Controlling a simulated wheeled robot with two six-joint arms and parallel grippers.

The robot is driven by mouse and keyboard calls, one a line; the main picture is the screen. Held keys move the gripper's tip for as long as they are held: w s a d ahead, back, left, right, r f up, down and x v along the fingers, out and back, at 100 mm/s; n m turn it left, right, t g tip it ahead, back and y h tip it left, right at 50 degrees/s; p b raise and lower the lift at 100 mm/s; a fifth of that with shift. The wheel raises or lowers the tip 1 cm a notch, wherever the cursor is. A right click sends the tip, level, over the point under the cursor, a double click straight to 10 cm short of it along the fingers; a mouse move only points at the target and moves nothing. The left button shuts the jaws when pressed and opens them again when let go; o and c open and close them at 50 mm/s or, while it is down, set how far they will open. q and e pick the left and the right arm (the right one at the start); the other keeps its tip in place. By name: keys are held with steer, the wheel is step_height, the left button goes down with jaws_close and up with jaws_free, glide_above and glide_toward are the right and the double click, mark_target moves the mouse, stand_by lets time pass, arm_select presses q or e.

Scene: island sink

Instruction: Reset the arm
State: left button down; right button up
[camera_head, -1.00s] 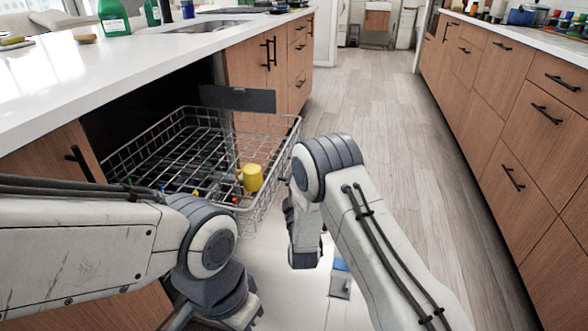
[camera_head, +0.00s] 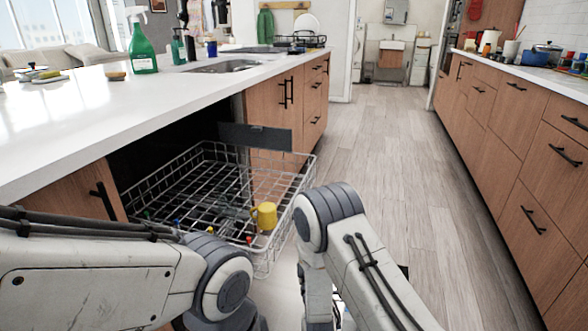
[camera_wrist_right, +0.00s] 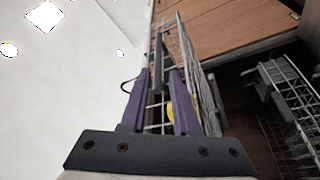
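My left arm comes in from the lower left in the head view, and its gripper is hidden below the frame. My right arm is bent at lower centre, and its gripper is out of that view. In the right wrist view my right gripper (camera_wrist_right: 160,78) shows two purple fingers held apart, with nothing seen between them but the background. The wire dish rack (camera_head: 170,178) is pulled out of the island opening. A yellow mug (camera_head: 264,216) sits in its near right part. A bit of the mug (camera_wrist_right: 170,112) shows beyond the fingers.
The white island counter (camera_head: 90,105) runs along the left, with a green spray bottle (camera_head: 142,50) on it. Wooden drawers (camera_head: 510,140) with black handles line the right. The wooden floor (camera_head: 385,150) between them is clear.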

steer(key=s+d+r+m+g, duration=0.1)
steer(key=s+d+m+g, duration=0.5)
steer(key=s+g, duration=0.45)
steer(key=s+d+r+m+g, duration=0.1)
steer(key=s+d+m+g, duration=0.5)
steer(key=s, duration=0.7)
steer(key=s+a+r+n+g+y, duration=0.1)
steer(key=s+a+r+n+g, duration=0.2)
steer(key=s+a, duration=0.35)
steer(key=s+a+r+n+g, duration=0.1)
steer(key=s+a+r+n, duration=0.2)
steer(key=s+a+n, duration=0.4)
step_height(320, 180, up, 37)
steer(key=a+m+p, duration=0.1)
steer(key=m+p, duration=0.1)
steer(key=p, duration=3.4)
steer(key=shift+p, duration=0.35)
steer(key=shift+f, duration=0.15)
